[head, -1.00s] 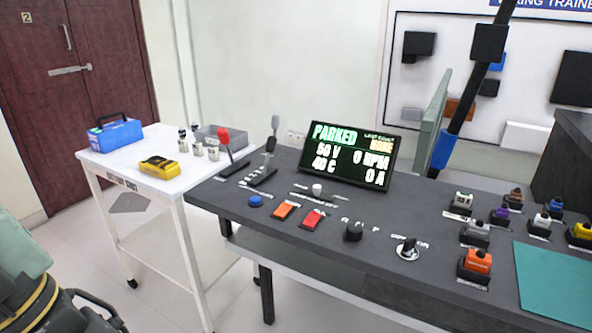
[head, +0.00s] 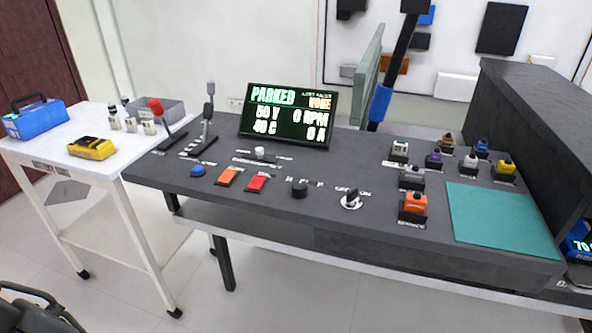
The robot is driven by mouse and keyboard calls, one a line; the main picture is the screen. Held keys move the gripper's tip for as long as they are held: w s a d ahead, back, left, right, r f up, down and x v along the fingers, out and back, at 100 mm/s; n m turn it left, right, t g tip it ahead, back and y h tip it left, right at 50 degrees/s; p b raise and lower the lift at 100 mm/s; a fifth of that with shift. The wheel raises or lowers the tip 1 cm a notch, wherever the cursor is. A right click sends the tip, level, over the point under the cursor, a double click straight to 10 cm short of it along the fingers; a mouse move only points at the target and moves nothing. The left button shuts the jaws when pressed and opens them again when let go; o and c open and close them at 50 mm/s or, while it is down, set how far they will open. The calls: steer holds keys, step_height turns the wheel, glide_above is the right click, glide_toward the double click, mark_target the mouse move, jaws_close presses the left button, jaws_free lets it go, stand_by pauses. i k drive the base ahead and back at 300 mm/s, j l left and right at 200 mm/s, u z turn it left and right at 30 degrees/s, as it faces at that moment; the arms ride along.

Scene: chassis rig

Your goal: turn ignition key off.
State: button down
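The ignition key (head: 351,200) is a black bar handle on a round silver base. It sits near the front edge of the dark bench, right of a black knob (head: 299,188). Small white lettering behind it seems to read OFF and ON. The key's handle leans toward the upper right, on the ON side, though it is small in the picture. The display (head: 288,116) behind it reads PARKED, with 0 RPM and 0 A.
Left of the key are red (head: 257,183), orange (head: 228,177) and blue (head: 198,171) buttons and two levers. Right are several connector blocks, an orange one (head: 413,203) nearest, and a teal mat (head: 502,220). A white cart (head: 68,130) stands left. Floor in front is mostly clear.

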mark_target(353, 194)
steer(key=j+z, duration=0.15)
steer(key=z, duration=0.3)
steer(key=j+z, duration=0.15)
steer(key=z, duration=0.25)
steer(key=j+z, duration=0.15)
steer(key=z, duration=0.3)
steer(key=j+z, duration=0.15)
steer(key=z, duration=0.25)
